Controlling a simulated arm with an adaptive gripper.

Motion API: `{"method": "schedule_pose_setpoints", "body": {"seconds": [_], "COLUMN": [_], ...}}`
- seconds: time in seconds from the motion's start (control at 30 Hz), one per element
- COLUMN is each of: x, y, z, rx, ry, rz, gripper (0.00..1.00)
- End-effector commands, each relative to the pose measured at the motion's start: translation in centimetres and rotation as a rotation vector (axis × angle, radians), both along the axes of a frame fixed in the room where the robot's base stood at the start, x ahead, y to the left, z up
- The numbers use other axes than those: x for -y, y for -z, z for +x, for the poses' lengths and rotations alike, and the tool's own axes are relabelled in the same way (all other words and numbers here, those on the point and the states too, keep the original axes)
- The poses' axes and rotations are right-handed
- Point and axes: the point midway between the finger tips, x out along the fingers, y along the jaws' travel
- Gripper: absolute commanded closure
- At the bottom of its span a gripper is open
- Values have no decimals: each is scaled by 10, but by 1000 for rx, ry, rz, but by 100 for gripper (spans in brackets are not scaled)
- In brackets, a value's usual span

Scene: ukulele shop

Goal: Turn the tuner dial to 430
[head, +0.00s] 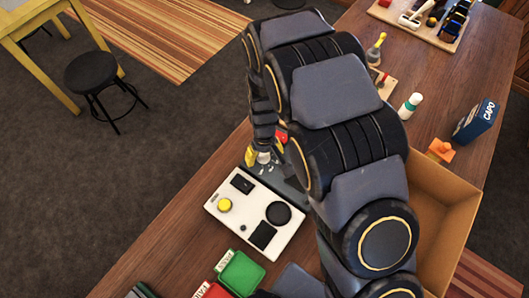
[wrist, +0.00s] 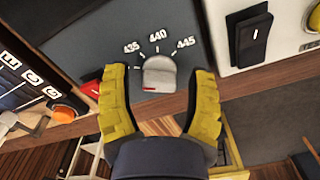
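The tuner dial (wrist: 160,72) is a grey knob on a dark panel (wrist: 85,38), with the printed marks 435, 440 and 445 in an arc above it in the wrist view. A short red line shows on the knob's lower left part. No 430 mark is readable. My gripper (wrist: 159,78) is open, with one yellow finger on each side of the dial and a visible gap to it on both sides. In the head view my gripper (head: 262,158) is over the dark panel, and my arm hides much of that panel.
A white box (head: 240,228) with a yellow button and black knob adjoins the panel. A cardboard box (head: 455,195), a white-and-green bottle (head: 410,105) and a blue CAPO box (head: 475,122) stand right of my arm.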

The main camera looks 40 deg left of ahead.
Motion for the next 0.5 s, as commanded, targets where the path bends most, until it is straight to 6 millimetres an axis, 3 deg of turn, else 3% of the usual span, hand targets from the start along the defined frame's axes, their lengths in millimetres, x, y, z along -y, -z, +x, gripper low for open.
{"method": "schedule_pose_setpoints", "body": {"seconds": [0.03,0.1,0.5], "x": [0,0,0], "y": [0,0,1], "z": [0,0,0], "rx": [0,0,-1], "ry": [0,0,84], "rz": [0,0,-1], "gripper": [70,99,100]}}
